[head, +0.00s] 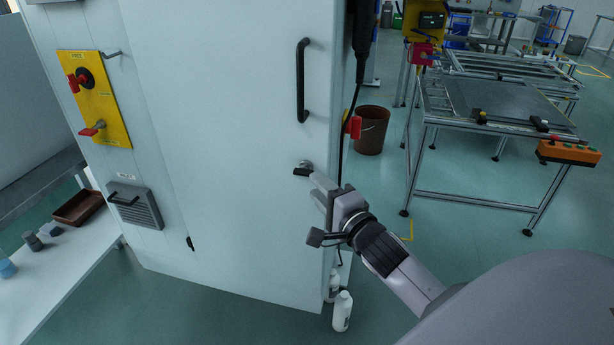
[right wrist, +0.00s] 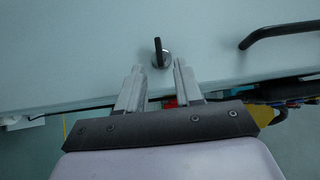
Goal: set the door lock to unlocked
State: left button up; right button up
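The door lock (head: 303,170) is a small black lever on a round silver base, on the white cabinet door below its long black handle. In the head view the lever lies nearly level, its end to the left. In the right wrist view the lock (right wrist: 159,52) shows ahead of the gap between my fingertips, lever end up in the picture. My right gripper (head: 319,186) is open and empty, just right of and below the lock in the head view. Its two fingers show apart in the wrist view (right wrist: 158,72), with no clear contact on the lever. My left gripper is out of view.
The black door handle (head: 302,80) stands out above the lock. A yellow panel (head: 95,98) with red switches is on the cabinet's left part. White bottles (head: 342,311) stand on the floor by the door's lower right. A framed metal table (head: 500,105) stands at right.

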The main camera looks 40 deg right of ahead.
aim_at(306, 176)
jog(key=shift+w+d, duration=0.2)
jog(key=shift+w, duration=2.55)
grip_shut()
